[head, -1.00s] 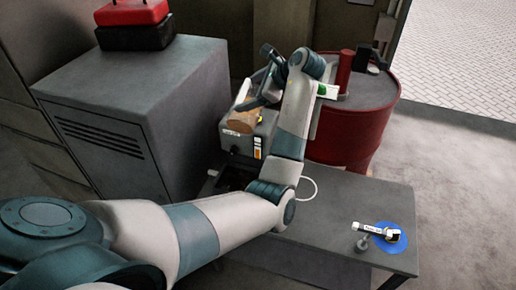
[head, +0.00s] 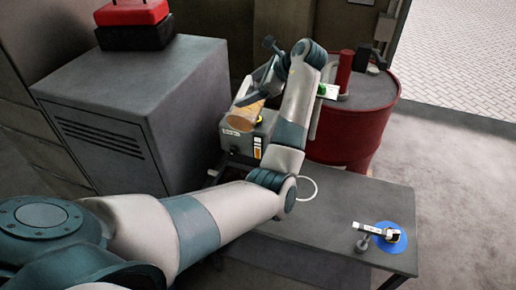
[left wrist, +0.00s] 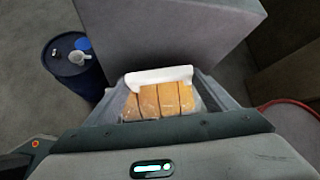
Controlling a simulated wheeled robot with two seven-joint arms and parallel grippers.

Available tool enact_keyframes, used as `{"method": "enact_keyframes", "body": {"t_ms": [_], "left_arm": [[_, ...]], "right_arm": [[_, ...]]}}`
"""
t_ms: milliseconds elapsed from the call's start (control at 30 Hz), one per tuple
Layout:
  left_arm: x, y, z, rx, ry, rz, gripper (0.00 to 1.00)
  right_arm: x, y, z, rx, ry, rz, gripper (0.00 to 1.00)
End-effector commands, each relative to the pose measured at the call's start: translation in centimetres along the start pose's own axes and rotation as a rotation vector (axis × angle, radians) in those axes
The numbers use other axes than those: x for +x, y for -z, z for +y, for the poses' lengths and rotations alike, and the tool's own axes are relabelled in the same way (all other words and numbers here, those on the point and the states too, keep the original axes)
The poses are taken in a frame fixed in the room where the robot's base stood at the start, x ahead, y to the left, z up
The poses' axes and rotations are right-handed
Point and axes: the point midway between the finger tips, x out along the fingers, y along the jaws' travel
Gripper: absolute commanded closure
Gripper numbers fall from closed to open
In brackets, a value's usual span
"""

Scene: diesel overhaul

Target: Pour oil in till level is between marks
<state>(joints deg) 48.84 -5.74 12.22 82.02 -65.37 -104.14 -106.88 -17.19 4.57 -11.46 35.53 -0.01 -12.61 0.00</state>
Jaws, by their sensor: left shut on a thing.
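My left gripper (head: 264,88) is shut on a jug (head: 243,116) of amber oil. The jug is tilted above a grey machine (head: 263,130) on the bench. In the left wrist view the clear jug (left wrist: 160,100) shows amber contents and a white edge. I cannot tell whether oil is flowing out. A yellow part (head: 260,121) shows on the machine beside the jug. The oil level and its marks cannot be made out. My right gripper is not in view.
A grey cabinet (head: 130,100) stands left of the machine. A red drum (head: 360,125) with items on top stands behind the bench (head: 335,215). A blue disc (head: 395,243) with a white and black tool (head: 376,230) lies on the bench's right end. A red case (head: 130,14) sits on the cabinet.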

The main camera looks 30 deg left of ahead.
Motion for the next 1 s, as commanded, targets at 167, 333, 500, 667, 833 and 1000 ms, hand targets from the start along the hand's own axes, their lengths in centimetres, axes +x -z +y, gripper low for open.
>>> {"method": "enact_keyframes", "body": {"t_ms": [167,333,500,667,833,1000], "left_arm": [[-0.07,-0.1,-0.05,-0.001,0.002,-0.001,0.71],[-0.07,-0.09,-0.05,-0.001,0.002,-0.001,0.71],[-0.16,-0.19,-0.34,0.009,-0.008,-0.002,0.71],[-0.24,-0.27,-0.68,0.027,-0.024,-0.002,0.71],[-0.25,-0.27,-0.68,0.028,-0.025,-0.002,0.71],[-0.25,-0.26,-0.67,0.028,-0.025,-0.002,0.71]], "right_arm": [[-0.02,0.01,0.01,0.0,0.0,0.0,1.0],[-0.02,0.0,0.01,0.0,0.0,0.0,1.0],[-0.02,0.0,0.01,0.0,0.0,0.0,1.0],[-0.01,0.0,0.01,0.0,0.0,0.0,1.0],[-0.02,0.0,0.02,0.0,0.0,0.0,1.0],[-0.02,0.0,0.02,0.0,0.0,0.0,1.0]]}}
